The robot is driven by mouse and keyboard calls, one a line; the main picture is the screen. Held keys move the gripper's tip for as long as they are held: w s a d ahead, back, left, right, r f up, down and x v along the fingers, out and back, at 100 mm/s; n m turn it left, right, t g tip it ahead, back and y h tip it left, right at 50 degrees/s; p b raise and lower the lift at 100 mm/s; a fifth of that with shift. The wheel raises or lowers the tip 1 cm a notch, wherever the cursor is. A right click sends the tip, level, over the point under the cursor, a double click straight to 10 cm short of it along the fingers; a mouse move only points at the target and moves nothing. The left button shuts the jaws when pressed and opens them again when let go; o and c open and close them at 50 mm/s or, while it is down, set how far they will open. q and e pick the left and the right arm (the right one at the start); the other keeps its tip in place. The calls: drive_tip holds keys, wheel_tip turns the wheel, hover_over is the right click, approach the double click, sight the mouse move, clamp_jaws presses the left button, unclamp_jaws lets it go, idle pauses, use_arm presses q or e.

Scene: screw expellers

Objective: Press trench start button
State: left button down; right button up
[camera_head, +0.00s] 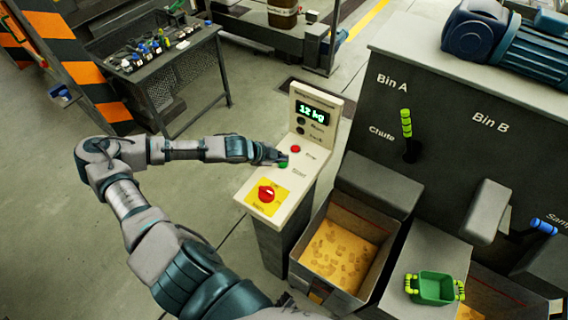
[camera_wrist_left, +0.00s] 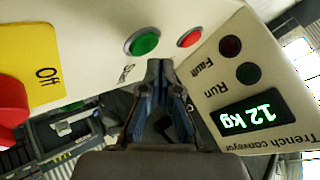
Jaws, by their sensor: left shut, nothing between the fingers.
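The trench conveyor control panel (camera_head: 262,212) is a cream box on a dark pedestal, with a display (camera_head: 313,112) reading "12 kg". The green start button (camera_head: 283,163) is on its sloped face, next to the red stop button (camera_head: 295,149). In the wrist view the green button (camera_wrist_left: 143,42) and the red button (camera_wrist_left: 190,37) lie just beyond the fingertips. My left gripper (camera_head: 277,157) is shut and empty, its tips close to the green button; contact cannot be told. It also shows in the wrist view (camera_wrist_left: 160,66). My right gripper is not in view.
A red knob (camera_head: 266,193) on a yellow plate sits lower on the panel. A bin of yellowish pieces (camera_head: 305,262) stands right of the panel. A green basket (camera_head: 435,287) rests on a grey ledge. A dark tool table (camera_head: 167,63) stands at the back left. Floor on the left is clear.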

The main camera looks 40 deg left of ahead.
use_arm(q)
drive_tip(key=shift+a+f, duration=0.2)
drive_tip(key=shift+a, duration=0.5)
drive_tip(key=shift+d+r, duration=0.25)
drive_tip(key=shift+d, duration=0.75)
drive_tip(key=shift+a+f, duration=0.1)
drive_tip(key=shift+a, duration=0.3)
drive_tip(key=shift+a+f, duration=0.35)
drive_tip(key=shift+a, duration=0.3)
drive_tip(key=shift+a+f+p, duration=0.15)
drive_tip(key=shift+p, duration=0.15)
drive_tip(key=shift+d, duration=0.65)
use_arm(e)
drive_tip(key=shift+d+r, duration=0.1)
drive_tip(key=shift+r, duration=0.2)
